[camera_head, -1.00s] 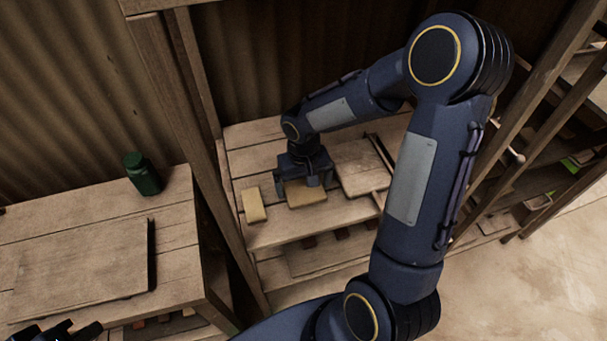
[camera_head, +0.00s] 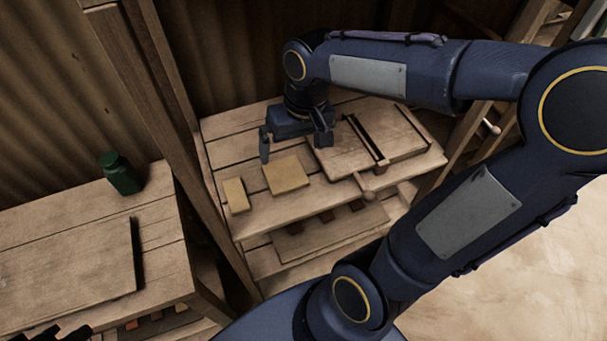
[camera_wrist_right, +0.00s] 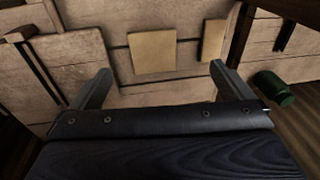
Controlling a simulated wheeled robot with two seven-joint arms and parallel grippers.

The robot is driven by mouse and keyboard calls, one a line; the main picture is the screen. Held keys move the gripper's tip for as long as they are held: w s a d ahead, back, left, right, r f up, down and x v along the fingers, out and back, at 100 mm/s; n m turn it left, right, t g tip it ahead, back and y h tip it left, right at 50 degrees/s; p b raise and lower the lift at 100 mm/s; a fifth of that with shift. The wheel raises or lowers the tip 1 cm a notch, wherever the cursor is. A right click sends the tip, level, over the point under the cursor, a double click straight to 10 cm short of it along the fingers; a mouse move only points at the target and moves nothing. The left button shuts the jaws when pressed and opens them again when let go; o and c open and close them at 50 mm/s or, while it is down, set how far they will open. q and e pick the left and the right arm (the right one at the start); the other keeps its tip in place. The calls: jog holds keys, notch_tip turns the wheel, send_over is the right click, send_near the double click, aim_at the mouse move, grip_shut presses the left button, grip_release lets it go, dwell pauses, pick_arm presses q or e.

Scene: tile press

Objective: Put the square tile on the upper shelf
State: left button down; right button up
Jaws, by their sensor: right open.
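The square tile (camera_head: 287,175) is pale yellow and lies flat on the upper shelf board (camera_head: 285,211), right of a narrow tile (camera_head: 235,195). In the right wrist view the square tile (camera_wrist_right: 152,52) lies clear of the fingers, with the narrow tile (camera_wrist_right: 213,40) to its right. My right gripper (camera_head: 295,153) is open and empty, just behind and above the square tile; its spread fingers also show in the wrist view (camera_wrist_right: 160,68). Only a dark part of my left gripper (camera_head: 55,334) shows at the bottom left edge; its jaws cannot be made out.
A wooden press board with a lever (camera_head: 380,140) lies on the shelf right of the square tile. A lower shelf (camera_head: 325,235) is beneath. A wooden post (camera_head: 165,120) stands left of the shelf. A green jar (camera_head: 121,174) stands on the left table (camera_head: 158,230).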

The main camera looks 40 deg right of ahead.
jog(key=s+a+t+y, duration=0.2)
jog(key=s+a+t, duration=0.2)
jog(key=s, duration=0.7)
jog(key=shift+a+r+n+y, duration=0.15)
jog(key=shift+n+y, duration=0.15)
jog(key=shift+n, duration=0.1)
jog(key=shift+s, duration=0.1)
